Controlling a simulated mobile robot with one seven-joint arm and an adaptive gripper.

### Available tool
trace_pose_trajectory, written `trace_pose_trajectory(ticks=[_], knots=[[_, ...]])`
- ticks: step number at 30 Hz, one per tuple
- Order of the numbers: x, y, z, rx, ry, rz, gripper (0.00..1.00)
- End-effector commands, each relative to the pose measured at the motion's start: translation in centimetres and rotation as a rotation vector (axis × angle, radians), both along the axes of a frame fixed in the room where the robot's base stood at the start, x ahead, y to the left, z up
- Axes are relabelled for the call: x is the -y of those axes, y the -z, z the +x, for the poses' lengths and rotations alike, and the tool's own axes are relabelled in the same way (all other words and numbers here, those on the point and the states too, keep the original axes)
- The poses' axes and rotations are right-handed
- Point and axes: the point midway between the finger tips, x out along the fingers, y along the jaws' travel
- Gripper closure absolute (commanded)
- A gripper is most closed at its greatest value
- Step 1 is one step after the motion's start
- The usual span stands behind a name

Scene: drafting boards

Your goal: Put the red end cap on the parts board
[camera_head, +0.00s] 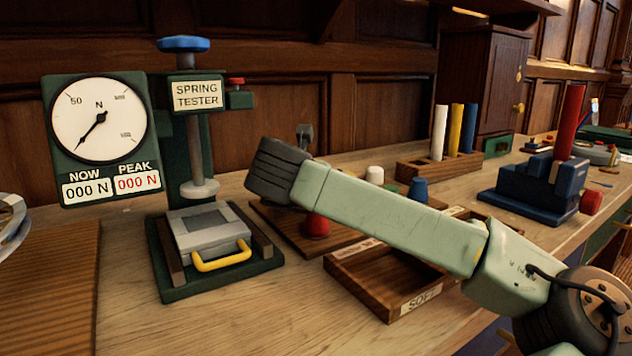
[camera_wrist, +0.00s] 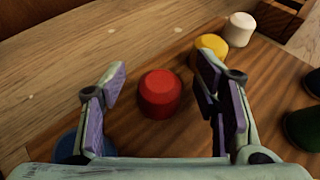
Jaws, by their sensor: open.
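The red end cap (camera_wrist: 160,93) stands on a brown wooden board (camera_wrist: 185,140) in the wrist view, near the board's edge. It also shows in the head view as a red dome (camera_head: 316,227) below my arm. My gripper (camera_wrist: 161,80) is open, with one finger on each side of the cap and a visible gap on both sides. Nothing is held. I cannot tell the fingers' height over the board. The same board (camera_head: 279,228) is partly hidden by my arm in the head view, where my gripper does not show.
Yellow (camera_wrist: 211,46), white (camera_wrist: 239,29), green (camera_wrist: 303,129) and blue (camera_wrist: 70,148) caps stand around. A spring tester (camera_head: 196,160) is left of the board. A wooden tray (camera_head: 390,290) is in front. Bare tabletop (camera_head: 240,315) lies at the front left.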

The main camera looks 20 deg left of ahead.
Motion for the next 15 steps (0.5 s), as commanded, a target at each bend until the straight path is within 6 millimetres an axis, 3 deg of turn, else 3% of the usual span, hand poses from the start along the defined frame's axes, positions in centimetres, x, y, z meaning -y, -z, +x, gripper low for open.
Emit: trace_pose_trajectory(ticks=[8, 15], knots=[[0.0, -0.3, -0.1, 0.000, 0.000, 0.000, 0.44], [0.5, -1.7, -4.0, 0.004, -0.002, -0.001, 0.44]])
